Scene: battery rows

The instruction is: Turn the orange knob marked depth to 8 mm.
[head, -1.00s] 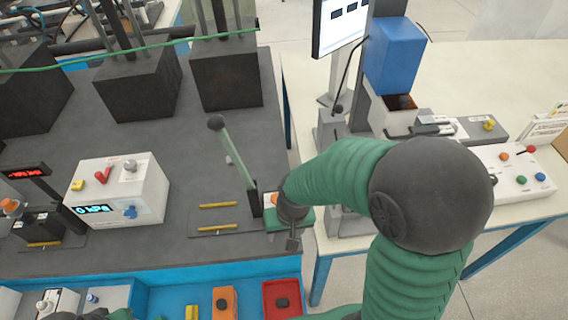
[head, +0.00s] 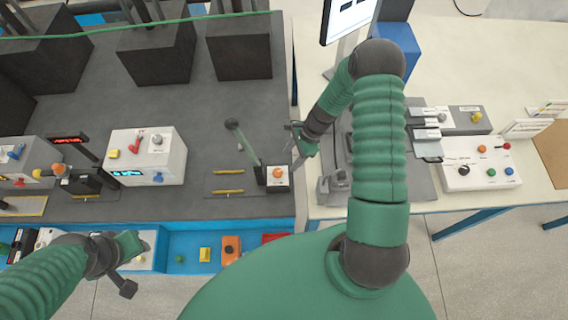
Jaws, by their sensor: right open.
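An orange knob (head: 278,172) sits on a small white-topped box at the right edge of the dark bench, beside a green lever. Another orange knob (head: 482,149) is on a white panel on the right table, and a third orange knob (head: 57,169) is at the far left. Their markings are too small to read, so I cannot tell which says depth. My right gripper (head: 297,146) is open and empty, just above and right of the small box's knob. My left gripper (head: 130,268) is at the lower left over the blue tray; its jaws are unclear.
The green lever (head: 242,145) stands close left of the small box. A white box with a display (head: 146,157) and dark blocks (head: 240,45) stand on the bench. A blue tray (head: 178,240) runs along the front. A gap separates bench and right table (head: 520,80).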

